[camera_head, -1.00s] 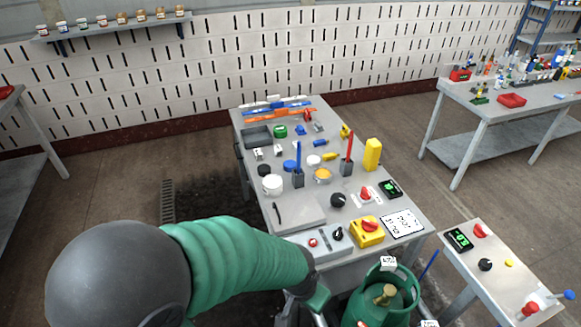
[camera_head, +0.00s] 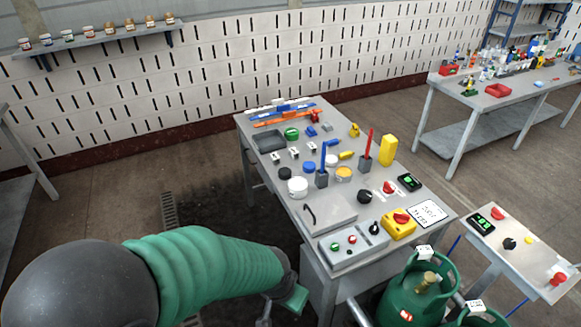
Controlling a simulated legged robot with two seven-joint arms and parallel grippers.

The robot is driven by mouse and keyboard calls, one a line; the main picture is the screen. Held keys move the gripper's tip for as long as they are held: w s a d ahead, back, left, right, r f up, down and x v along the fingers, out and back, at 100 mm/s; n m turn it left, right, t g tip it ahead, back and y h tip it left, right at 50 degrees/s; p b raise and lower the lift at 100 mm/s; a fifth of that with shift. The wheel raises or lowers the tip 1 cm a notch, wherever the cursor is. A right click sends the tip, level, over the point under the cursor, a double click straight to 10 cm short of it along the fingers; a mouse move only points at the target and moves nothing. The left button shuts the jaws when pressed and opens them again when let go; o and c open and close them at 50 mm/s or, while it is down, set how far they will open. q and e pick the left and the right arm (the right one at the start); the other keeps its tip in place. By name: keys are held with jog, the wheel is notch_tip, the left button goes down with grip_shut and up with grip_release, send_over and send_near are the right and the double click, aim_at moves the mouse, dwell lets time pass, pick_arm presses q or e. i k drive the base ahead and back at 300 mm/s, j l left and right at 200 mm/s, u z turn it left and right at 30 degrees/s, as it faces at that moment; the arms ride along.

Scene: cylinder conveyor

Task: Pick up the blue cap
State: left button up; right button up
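The blue cap (camera_head: 309,168) is a small flat blue disc lying on the grey workbench (camera_head: 335,212). It sits between a white round pot and a blue upright rod in a dark holder. My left arm comes in from the left in a green sleeve. Its gripper (camera_head: 272,312) is low at the bottom of the picture, in front of the bench and well away from the cap. Its fingers are small and partly cut off, so I cannot tell if they are open. My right gripper is not in view.
A control box (camera_head: 348,246) is at the bench's front. Green gas cylinders (camera_head: 412,295) stand at front right.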

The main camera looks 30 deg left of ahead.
aim_at(309, 166)
jog(key=j, duration=0.55)
jog(key=i+j+u, duration=0.15)
jog(key=j, duration=1)
jog(key=i+j+u, duration=0.1)
jog(key=j, duration=0.45)
jog(key=i+j+u, duration=0.2)
jog(key=i+j, duration=0.8)
jog(key=i+l, duration=0.35)
jog(key=i, duration=0.15)
jog(key=i+l+u, duration=0.1)
jog(key=i+l, duration=0.2)
jog(key=i, duration=0.15)
